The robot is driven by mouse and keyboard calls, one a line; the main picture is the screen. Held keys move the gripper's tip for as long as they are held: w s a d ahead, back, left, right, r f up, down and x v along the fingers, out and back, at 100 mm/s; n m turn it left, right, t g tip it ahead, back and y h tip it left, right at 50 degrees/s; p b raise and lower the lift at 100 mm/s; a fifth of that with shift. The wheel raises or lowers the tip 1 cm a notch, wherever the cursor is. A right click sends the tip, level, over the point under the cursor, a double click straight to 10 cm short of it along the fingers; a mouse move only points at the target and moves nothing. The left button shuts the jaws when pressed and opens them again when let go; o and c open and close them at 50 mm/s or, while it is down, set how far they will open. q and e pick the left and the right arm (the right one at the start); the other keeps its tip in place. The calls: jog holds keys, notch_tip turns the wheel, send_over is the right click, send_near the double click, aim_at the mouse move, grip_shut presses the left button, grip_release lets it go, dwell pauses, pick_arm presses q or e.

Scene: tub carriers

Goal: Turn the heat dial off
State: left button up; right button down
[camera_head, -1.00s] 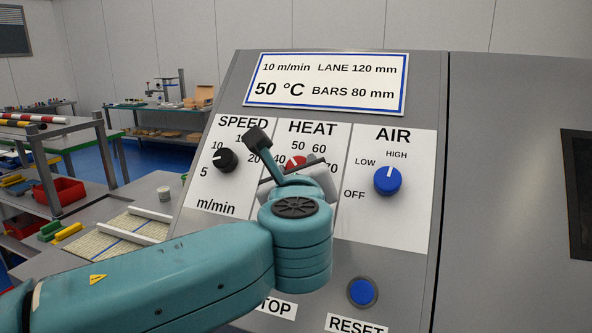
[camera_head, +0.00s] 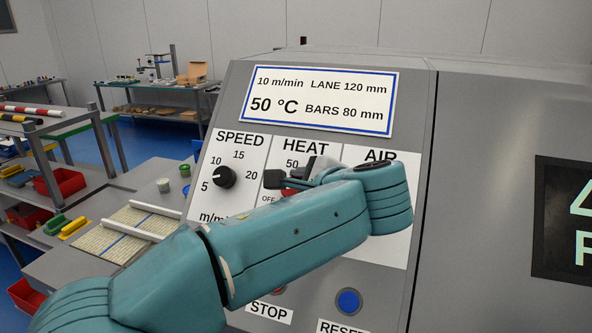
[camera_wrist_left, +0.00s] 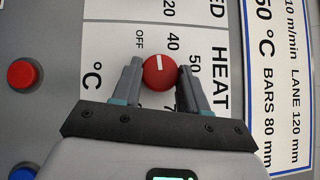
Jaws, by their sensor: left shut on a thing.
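The red heat dial (camera_wrist_left: 159,76) sits on the panel below the word HEAT; in the head view (camera_head: 290,193) it is mostly hidden behind my gripper. Its white mark points toward the left of the panel, between OFF and 40. My left gripper (camera_wrist_left: 155,80) is shut on the dial, one finger on each side of it. In the head view my left gripper (camera_head: 288,181) reaches the dial from the right, with the wrist covering part of the AIR area. The sign (camera_head: 318,101) above reads 50 °C. My right gripper is not in view.
The black speed dial (camera_head: 224,177) is left of the heat dial. A blue reset button (camera_head: 348,301) and a red button (camera_wrist_left: 23,74) are lower on the panel.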

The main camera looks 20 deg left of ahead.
pick_arm(q)
jog(key=shift+w+r+n+g+p, duration=0.1)
jog(key=shift+r+n+g+p, duration=0.15)
jog(key=shift+n+g+p, duration=0.7)
jog(key=shift+f+n+p, duration=0.1)
jog(key=shift+n+p, duration=0.25)
jog(key=shift+p, duration=0.2)
jog(key=o, duration=1.1)
jog(key=shift+f, duration=0.1)
jog(key=shift+c, duration=0.2)
jog(key=shift+s+d+r, duration=0.2)
jog(key=shift+d+r, duration=0.1)
jog(key=v, duration=1.5)
jog(key=shift+r+p, duration=0.3)
